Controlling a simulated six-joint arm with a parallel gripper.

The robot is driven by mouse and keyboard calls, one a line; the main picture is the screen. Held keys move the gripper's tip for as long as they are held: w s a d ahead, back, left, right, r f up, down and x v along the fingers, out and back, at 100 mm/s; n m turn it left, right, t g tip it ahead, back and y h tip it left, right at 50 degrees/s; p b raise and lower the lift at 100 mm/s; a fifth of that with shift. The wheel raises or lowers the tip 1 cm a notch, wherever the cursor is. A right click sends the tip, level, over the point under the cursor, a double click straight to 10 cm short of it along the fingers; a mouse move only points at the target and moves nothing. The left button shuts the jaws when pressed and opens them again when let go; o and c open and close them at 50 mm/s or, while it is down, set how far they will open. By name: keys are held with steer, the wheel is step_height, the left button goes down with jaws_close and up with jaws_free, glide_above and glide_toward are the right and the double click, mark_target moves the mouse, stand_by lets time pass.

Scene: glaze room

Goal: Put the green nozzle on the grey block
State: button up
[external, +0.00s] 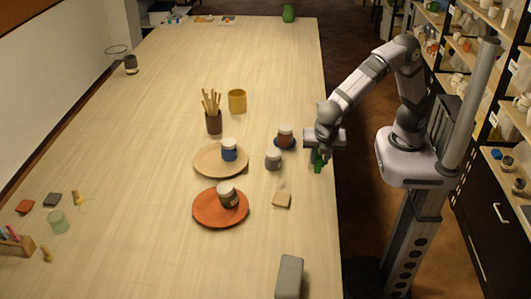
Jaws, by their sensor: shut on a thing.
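My gripper (320,153) is shut on the green nozzle (318,165), near the right edge of the table. The nozzle is small and partly hidden by the fingers; I cannot tell whether it touches the table. The grey block (289,277) is at the front of the table near its right edge, well toward the camera from my gripper. Its visible top is bare.
Left of my gripper are a jar on a blue dish (286,146), a grey jar (273,162), a tan plate (207,162) and a terracotta plate (208,212), each plate with a jar. A small tan piece (282,200) lies between my gripper and the block.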

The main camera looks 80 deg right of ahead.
steer(key=shift+w+a+m+g, duration=0.3)
steer(key=shift+a+m, duration=0.25)
steer(key=shift+m, duration=0.05)
steer(key=w+a+m+g+y, duration=0.1)
steer(key=w+a+m+g, duration=0.2)
steer(key=a+m, duration=0.45)
step_height(320, 180, up, 7)
steer(key=m+t+y+p, duration=0.1)
steer(key=m+t+y, duration=0.55)
steer(key=m, duration=2.55)
glide_above(287, 272)
steer(key=s+d, duration=0.1)
steer(key=d, duration=0.1)
steer(key=shift+r+g+y, duration=0.1)
steer(key=shift+g+y, duration=0.45)
steer(key=shift+d+f+p, duration=0.1)
steer(key=shift+f+p, duration=1.05)
steer(key=shift+f, duration=3.9)
